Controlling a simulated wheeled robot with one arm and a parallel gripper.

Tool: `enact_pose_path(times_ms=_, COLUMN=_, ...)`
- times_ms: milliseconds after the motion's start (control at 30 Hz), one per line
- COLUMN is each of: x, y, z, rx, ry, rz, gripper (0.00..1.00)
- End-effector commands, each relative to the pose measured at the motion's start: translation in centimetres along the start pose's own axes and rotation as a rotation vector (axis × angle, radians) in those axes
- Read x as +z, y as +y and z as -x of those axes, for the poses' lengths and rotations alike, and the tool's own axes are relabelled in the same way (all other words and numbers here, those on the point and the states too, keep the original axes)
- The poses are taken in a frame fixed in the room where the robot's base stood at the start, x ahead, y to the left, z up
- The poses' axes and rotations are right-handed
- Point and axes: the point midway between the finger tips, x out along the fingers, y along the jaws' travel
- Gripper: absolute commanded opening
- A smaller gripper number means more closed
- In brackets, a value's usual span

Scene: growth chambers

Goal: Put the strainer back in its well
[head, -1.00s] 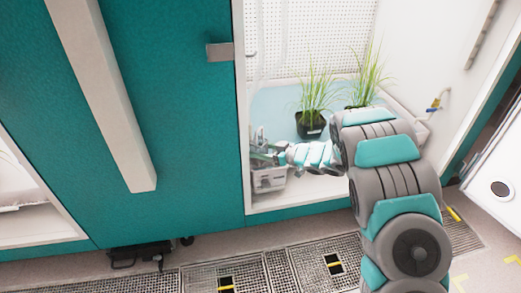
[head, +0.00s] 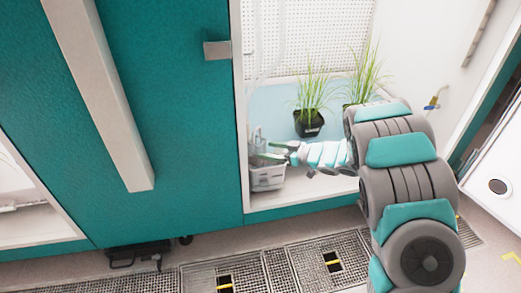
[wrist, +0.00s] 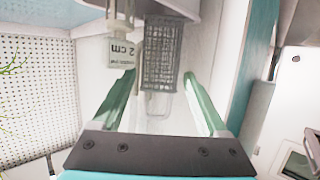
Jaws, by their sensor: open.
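The strainer (wrist: 163,55) is a grey mesh basket with a pale loop at its near end in the wrist view. My gripper (wrist: 160,76) is open, with one green finger on each side of the strainer's near end. I cannot tell whether either finger touches it. In the head view my gripper (head: 270,157) is at the pale grey box (head: 267,181) in the chamber's front left corner. The strainer is too small to make out clearly there. The well is not clearly visible, and I cannot tell whether the strainer sits in it.
Two potted grasses stand further back, one in a black pot (head: 308,124). The teal door (head: 190,120) edges the opening on the left. A perforated wall (head: 310,40) closes the back.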

Motion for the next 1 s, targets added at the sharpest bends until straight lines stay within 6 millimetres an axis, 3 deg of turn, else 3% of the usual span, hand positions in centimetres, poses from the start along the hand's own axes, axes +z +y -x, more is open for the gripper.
enact_pose_path(times_ms=100, x=-0.2, y=0.1, z=2.8, rx=0.003, ry=0.001, rz=0.002, gripper=0.77)
enact_pose_path(times_ms=300, x=-0.3, y=0.1, z=5.9, rx=0.001, ry=0.004, rz=0.004, gripper=0.77)
enact_pose_path(times_ms=700, x=-0.4, y=0.3, z=7.3, rx=0.011, ry=0.000, rz=0.009, gripper=0.77)
enact_pose_path(times_ms=767, x=-0.6, y=1.0, z=7.6, rx=0.044, ry=-0.018, rz=0.022, gripper=0.77)
enact_pose_path(times_ms=867, x=-1.6, y=3.8, z=8.8, rx=0.166, ry=-0.080, rz=0.065, gripper=0.77)
enact_pose_path(times_ms=1000, x=-3.7, y=8.8, z=13.2, rx=0.435, ry=-0.216, rz=0.116, gripper=0.77)
